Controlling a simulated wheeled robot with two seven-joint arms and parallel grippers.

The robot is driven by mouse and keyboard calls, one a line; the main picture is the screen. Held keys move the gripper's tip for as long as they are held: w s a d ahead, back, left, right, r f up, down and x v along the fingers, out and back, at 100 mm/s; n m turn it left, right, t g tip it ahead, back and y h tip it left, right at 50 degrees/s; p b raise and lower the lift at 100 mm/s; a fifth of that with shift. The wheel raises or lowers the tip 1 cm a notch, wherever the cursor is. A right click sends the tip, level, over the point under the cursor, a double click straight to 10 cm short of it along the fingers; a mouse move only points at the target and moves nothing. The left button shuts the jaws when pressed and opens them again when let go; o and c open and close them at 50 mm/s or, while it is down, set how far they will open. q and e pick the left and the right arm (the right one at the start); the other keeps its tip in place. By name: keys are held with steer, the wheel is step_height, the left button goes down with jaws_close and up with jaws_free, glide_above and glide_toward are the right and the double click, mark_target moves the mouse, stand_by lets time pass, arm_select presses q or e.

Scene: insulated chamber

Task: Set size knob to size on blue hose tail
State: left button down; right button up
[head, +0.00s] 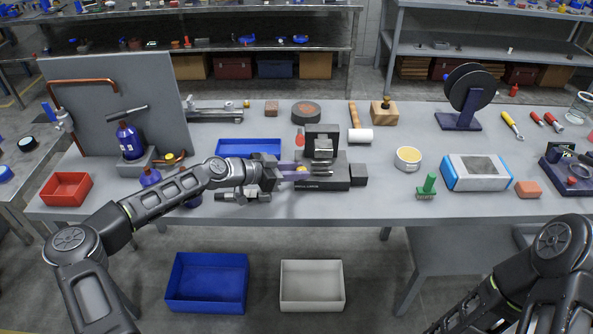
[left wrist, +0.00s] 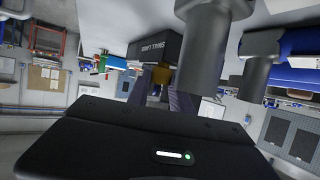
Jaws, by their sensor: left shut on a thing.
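A black machine (head: 318,184) with an upright dark block stands on the bench; its front carries SMALL and LARGE lettering, upside down in the left wrist view (left wrist: 155,47). A small brass-coloured knob (head: 301,171) is at its left end. My left gripper (head: 289,173) reaches in from the left, its purple-grey fingers shut on the knob (left wrist: 161,75), one on each side. Grey cylinders (head: 233,196) lie below my left wrist, and one near a blue part (left wrist: 300,42) looms close in the wrist view. I cannot tell if this is the hose tail; no size marking is readable. My right gripper is out of view.
A blue tray (head: 249,146) lies behind my left forearm. A red tray (head: 66,188) and blue bottle (head: 130,142) are at left. Bins stand below the bench.

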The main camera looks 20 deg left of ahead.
arm_select(q)
steer(key=shift+n, duration=0.3)
steer(key=n+t+y, duration=0.1)
steer(key=n+t+y+b, duration=0.1)
steer(key=d+n+t+y, duration=0.1)
steer(key=n+y, duration=0.1)
steer(key=shift+s, duration=0.25)
steer(key=n+t+y+b, duration=0.1)
steer(key=n+y+b, duration=0.1)
steer(key=y, duration=0.1)
steer(key=shift+d, duration=0.1)
steer(key=shift+n+y+b, duration=0.35)
steer(key=shift+n+y, duration=0.95)
steer(key=shift+n, duration=0.1)
steer(key=c, duration=1.1)
jaws_free()
steer(key=shift+c, duration=0.2)
